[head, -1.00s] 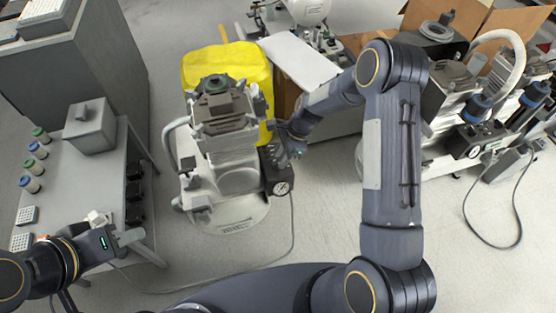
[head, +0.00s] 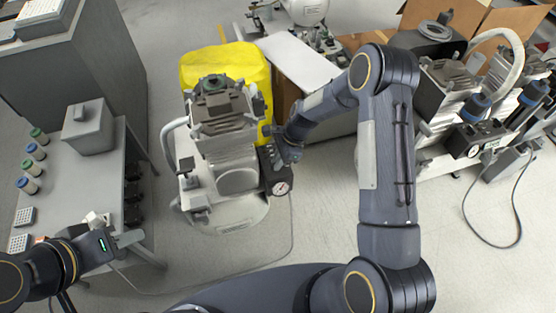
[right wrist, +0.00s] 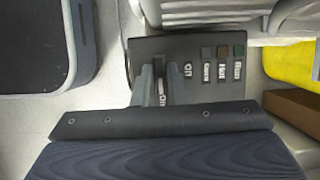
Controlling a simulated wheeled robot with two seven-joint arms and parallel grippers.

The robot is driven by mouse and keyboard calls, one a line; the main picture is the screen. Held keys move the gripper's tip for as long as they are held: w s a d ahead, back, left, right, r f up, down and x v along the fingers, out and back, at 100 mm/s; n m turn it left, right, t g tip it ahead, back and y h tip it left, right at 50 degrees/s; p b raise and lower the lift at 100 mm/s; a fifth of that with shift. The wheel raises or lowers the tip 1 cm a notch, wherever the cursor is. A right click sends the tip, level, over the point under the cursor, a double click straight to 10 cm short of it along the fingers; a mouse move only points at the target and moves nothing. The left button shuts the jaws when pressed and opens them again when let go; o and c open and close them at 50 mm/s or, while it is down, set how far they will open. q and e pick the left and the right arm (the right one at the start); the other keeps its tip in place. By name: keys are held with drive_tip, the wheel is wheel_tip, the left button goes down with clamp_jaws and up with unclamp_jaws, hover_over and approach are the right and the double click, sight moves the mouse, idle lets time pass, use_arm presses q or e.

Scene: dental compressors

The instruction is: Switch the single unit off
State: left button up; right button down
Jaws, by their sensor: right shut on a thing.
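The single unit (head: 222,150) is a pale grey compressor standing alone on a round base at the centre of the head view. Its black control box (head: 279,182), with a round gauge, is on its right side. In the right wrist view the control panel (right wrist: 215,90) carries "On" and "Off" labels and a row of coloured buttons. My right gripper (right wrist: 162,85) is over the left part of this panel, shut on the switch, which its fingers mostly hide. The right gripper in the head view (head: 280,152) is at the box. My left gripper (head: 128,237) is at lower left; its jaw state is unclear.
A yellow bin (head: 240,65) stands behind the unit. A grey bench (head: 85,190) with jars and a box is at left. A pair of compressor units (head: 465,115) stands at right, with a cable on the floor. The floor in front of the unit is mostly clear.

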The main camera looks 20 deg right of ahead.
drive_tip(key=n, duration=0.2)
drive_tip(key=n+g, duration=0.1)
drive_tip(key=n, duration=0.1)
drive_tip(key=n+g+h, duration=0.1)
drive_tip(key=n, duration=0.1)
drive_tip(key=shift+w+a+n+b, duration=0.1)
drive_tip(key=shift+w+n+b, duration=0.15)
drive_tip(key=shift+n+b, duration=0.15)
drive_tip(key=n+g+h, duration=0.1)
drive_tip(key=n, duration=0.2)
drive_tip(key=n+h+b, duration=0.1)
drive_tip(key=n, duration=0.2)
drive_tip(key=shift+a+g, duration=0.1)
drive_tip(key=shift+g, duration=0.3)
drive_tip(key=shift+w+n, duration=0.1)
drive_tip(key=shift+n, duration=0.3)
drive_tip(key=c, duration=1.5)
unclamp_jaws()
drive_tip(key=shift+o, duration=0.2)
drive_tip(key=p+v, duration=0.1)
drive_tip(key=v, duration=0.6)
drive_tip(key=shift+w+r, duration=0.15)
drive_tip(key=shift+r, duration=0.2)
